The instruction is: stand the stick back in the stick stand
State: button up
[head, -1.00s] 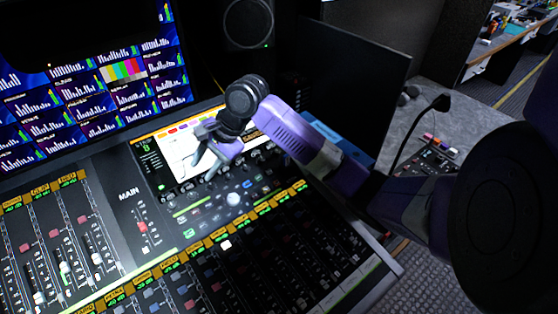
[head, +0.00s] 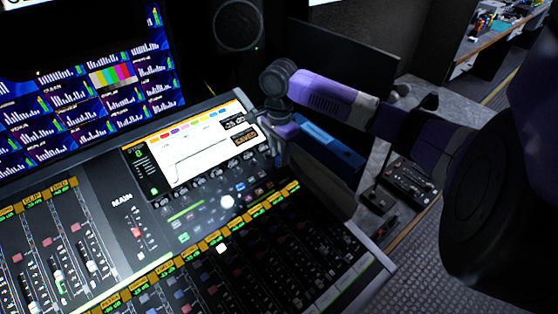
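My gripper (head: 281,146) hangs from my purple arm, above the right edge of the mixing console's lit screen. It is seen nearly side-on and its fingers overlap, so I cannot tell whether it is open or holds anything. I cannot make out a stick or a stick stand in this view. My arm hides part of the desk behind it.
The mixing console (head: 122,240) with its faders fills the lower left. A monitor wall (head: 75,110) and a speaker (head: 238,25) stand behind. A blue box-like thing (head: 330,148) lies right of my gripper. A small black control panel (head: 408,183) sits farther right.

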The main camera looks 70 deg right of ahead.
aim_at(279, 163)
jog(key=shift+f, duration=1.2)
grip_shut()
